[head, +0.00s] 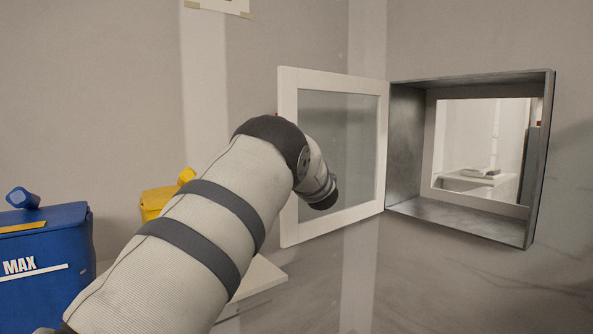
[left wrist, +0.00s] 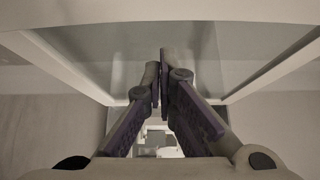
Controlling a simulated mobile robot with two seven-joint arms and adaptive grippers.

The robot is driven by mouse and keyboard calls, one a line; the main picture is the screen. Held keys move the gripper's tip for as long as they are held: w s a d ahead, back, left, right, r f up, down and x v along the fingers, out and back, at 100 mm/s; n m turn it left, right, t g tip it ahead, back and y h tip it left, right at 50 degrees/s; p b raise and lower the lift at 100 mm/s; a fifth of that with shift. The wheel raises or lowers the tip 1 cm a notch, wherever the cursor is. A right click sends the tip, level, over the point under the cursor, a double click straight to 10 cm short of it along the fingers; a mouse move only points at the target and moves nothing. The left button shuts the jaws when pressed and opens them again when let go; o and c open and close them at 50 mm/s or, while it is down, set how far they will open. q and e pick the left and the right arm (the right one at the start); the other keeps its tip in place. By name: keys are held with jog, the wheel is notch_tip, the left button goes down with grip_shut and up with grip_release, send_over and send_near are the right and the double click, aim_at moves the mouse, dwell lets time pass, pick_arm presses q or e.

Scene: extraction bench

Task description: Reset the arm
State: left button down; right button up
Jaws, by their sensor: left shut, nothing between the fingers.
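My left arm comes in from the left in the head view and reaches up toward a white-framed glass door (head: 288,110). The arm's bent end is in front of the door's pane, and the gripper itself is hidden there. In the left wrist view my left gripper (left wrist: 160,78) is shut and empty, its fingertips together. The white door frame (left wrist: 170,11) and its glass fill the upper part of that view, close beyond the fingers; contact cannot be told. My right gripper is in neither view.
The door stands swung open to the left of a grey metal wall box (head: 460,211), whose back opening shows another room. A blue container (head: 70,245) and a yellow container (head: 153,203) stand at the left. The space right of the arm, below the box, looks clear.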

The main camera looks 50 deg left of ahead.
pick_arm(q)
jog(key=s+d, duration=0.1)
jog(key=s, duration=0.7)
jog(key=d+f+h, duration=0.2)
jog(key=d+f, duration=0.2)
jog(key=f, duration=0.4)
jog(key=d+f+h, duration=0.2)
jog(key=d+f, duration=0.3)
jog(key=f, duration=0.3)
jog(key=s+d+f+n+g+h, duration=0.1)
jog(key=s+d+f+h, duration=0.1)
jog(key=s+d+f, duration=0.3)
jog(key=s+d+f+g+h, duration=0.1)
jog(key=d+f, duration=0.2)
jog(key=f, duration=0.5)
jog(key=s+d+f+n+g+h, duration=0.1)
jog(key=s+d+f+g+h, duration=0.1)
jog(key=s+d+f, duration=0.3)
jog(key=s+d+f+n+g+h, duration=0.2)
jog(key=s+d+f+g, duration=0.1)
jog(key=s+d+f, duration=0.65)
jog(key=s+d+f+n+g+h, duration=0.1)
jog(key=s+d, duration=0.3)
jog(key=s, duration=0.6)
jog(key=s+d+f+n+g+h, duration=0.1)
jog(key=s+d+g, duration=0.3)
jog(key=s, duration=0.7)
jog(key=shift+d+f+n+h, duration=0.4)
jog(key=shift+d+n+h, duration=0.4)
jog(key=shift+n, duration=0.1)
